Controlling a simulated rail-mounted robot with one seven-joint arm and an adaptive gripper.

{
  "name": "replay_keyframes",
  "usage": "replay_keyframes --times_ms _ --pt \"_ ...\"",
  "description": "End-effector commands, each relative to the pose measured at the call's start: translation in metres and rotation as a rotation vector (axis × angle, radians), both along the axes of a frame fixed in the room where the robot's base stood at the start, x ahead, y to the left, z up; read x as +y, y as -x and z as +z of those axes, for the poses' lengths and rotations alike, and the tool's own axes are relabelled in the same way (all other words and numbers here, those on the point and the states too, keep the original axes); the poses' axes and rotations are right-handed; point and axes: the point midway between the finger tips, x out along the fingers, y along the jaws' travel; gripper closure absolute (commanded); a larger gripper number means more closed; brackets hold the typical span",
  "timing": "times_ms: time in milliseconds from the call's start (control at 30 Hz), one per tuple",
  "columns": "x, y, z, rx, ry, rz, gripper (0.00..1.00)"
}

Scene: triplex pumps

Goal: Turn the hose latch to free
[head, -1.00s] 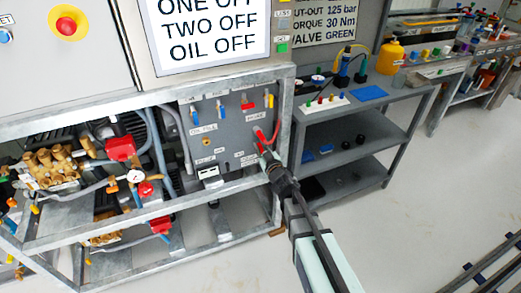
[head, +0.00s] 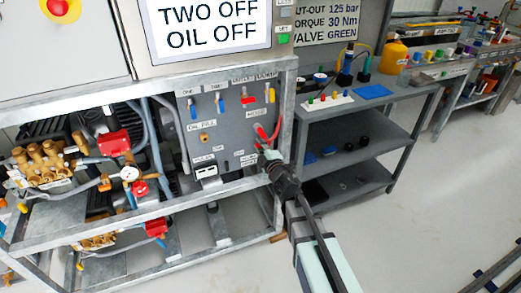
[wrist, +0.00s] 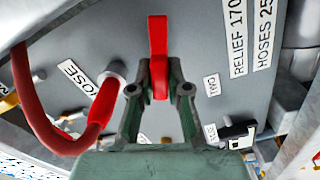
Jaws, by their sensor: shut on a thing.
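A red lever, which looks like the hose latch (wrist: 158,45), stands on the grey panel in the wrist view. My gripper (wrist: 160,94) is shut on its lower part, one green finger on each side. The lever points nearly straight up in that view. A red hose (wrist: 50,135) curves at the left into a pale fitting (wrist: 117,70), beside a HOSE label. In the head view my gripper (head: 268,157) is at the lower right of the panel (head: 215,135), just below the red hose (head: 273,130).
Blue, yellow and red valve handles (head: 220,104) line the panel's top. A galvanized frame (head: 286,140) borders it on the right. Pumps with brass heads (head: 45,165) stand at the left. A grey shelf bench (head: 365,125) stands at the right, with bare floor in front.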

Motion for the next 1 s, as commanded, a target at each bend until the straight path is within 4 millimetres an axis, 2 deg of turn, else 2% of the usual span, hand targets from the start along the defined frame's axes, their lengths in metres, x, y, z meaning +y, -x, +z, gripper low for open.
replay_keyframes --times_ms 200,500,1000 --pt "0.0005 -0.0009 -0.0022 -0.081 0.155 0.0 1.0" --pt "0.0007 -0.001 -0.0017 -0.15 0.294 0.001 1.0" --pt "0.0008 -0.001 -0.001 -0.173 0.339 0.001 1.0"
